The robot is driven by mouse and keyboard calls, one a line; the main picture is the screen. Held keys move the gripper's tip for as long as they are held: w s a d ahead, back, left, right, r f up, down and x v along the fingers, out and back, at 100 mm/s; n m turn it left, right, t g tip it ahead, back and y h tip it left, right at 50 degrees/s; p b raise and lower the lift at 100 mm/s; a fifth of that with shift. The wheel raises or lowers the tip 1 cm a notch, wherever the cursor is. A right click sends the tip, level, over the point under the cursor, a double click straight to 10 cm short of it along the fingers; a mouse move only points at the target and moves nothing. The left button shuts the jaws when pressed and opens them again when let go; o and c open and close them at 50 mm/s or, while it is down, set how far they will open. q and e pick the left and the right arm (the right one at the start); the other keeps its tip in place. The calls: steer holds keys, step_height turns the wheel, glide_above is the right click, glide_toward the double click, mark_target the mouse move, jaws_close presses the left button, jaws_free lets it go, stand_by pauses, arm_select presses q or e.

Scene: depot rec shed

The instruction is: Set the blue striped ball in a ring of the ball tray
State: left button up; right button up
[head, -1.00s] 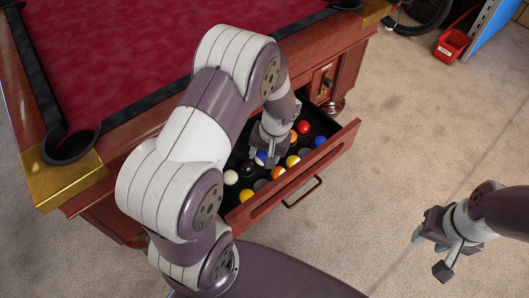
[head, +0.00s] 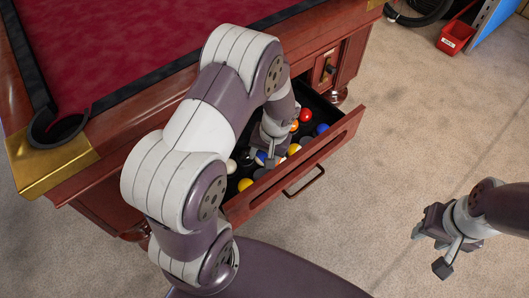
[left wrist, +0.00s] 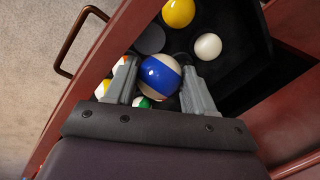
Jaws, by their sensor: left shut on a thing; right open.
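The blue striped ball (left wrist: 160,74), white with a broad blue band, sits between the fingers of my left gripper (left wrist: 164,88), which is shut on it. In the head view my left gripper (head: 266,160) is over the open drawer, with a bit of the blue ball (head: 261,156) showing. The drawer (head: 318,148) has a dark inside with several balls; I take it as the ball tray. A bare dark grey round spot (left wrist: 151,40) lies just beyond the held ball. I cannot tell whether the held ball touches the tray. My right gripper (head: 431,250) is open and empty over the floor.
A yellow ball (left wrist: 178,12) and a white ball (left wrist: 208,47) lie near the held ball. The drawer handle (head: 304,182) sticks out in front. The pool table (head: 130,50) stands behind. A red bin (head: 455,38) is far right.

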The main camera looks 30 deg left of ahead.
arm_select(q)
steer(key=shift+f+b, duration=1.6)
steer(key=shift+f, duration=0.75)
steer(key=o, duration=1.2)
step_height(320, 180, up, 12)
steer(key=d+p, duration=0.2)
steer(key=p, duration=0.2)
steer(key=shift+w+d+r, duration=0.2)
steer(key=shift+w+r, duration=0.05)
